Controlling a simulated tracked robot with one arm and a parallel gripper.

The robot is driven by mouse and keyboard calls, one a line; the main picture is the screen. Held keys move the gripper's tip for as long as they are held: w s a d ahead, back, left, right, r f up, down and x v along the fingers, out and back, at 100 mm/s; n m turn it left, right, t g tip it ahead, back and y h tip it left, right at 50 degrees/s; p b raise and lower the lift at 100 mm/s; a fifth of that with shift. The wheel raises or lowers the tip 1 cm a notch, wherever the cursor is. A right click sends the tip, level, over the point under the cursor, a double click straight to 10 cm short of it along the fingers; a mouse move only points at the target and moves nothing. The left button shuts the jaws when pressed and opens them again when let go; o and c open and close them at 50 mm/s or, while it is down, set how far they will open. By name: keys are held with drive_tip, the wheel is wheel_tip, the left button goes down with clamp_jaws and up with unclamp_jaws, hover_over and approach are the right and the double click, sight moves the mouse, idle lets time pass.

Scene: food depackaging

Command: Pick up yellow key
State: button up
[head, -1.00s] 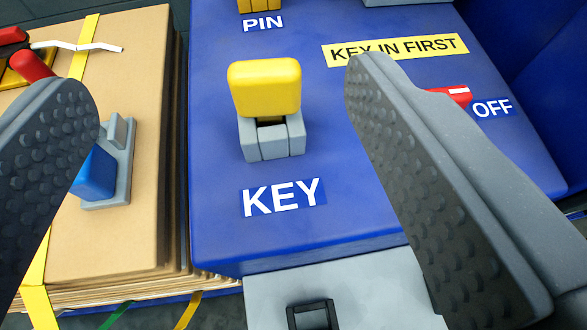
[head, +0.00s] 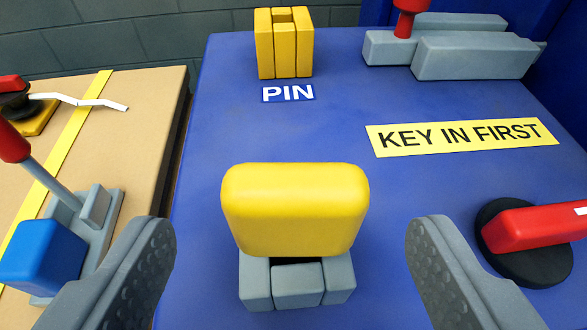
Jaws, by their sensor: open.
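The yellow key (head: 295,208) has a rounded block-shaped head. It stands upright in a grey holder (head: 298,284) on the blue panel (head: 330,130), in the lower middle of the head view. My gripper (head: 290,235) is open, with one dark studded finger on each side of the key. Both fingers are apart from the key, with a gap on each side. The lower part of the key is hidden in the holder.
A red switch handle (head: 535,226) on a black base lies just right of my right finger. A blue block on a grey lever mount (head: 45,258) is at left on cardboard (head: 130,140). A yellow PIN holder (head: 284,43) and a grey clamp (head: 470,54) stand behind.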

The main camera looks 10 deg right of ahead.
sight(296, 236)
drive_tip(key=shift+x, duration=3.05)
drive_tip(key=shift+s, duration=0.1)
drive_tip(key=shift+c, duration=0.3)
drive_tip(key=shift+d, duration=0.1)
drive_tip(key=c, duration=1)
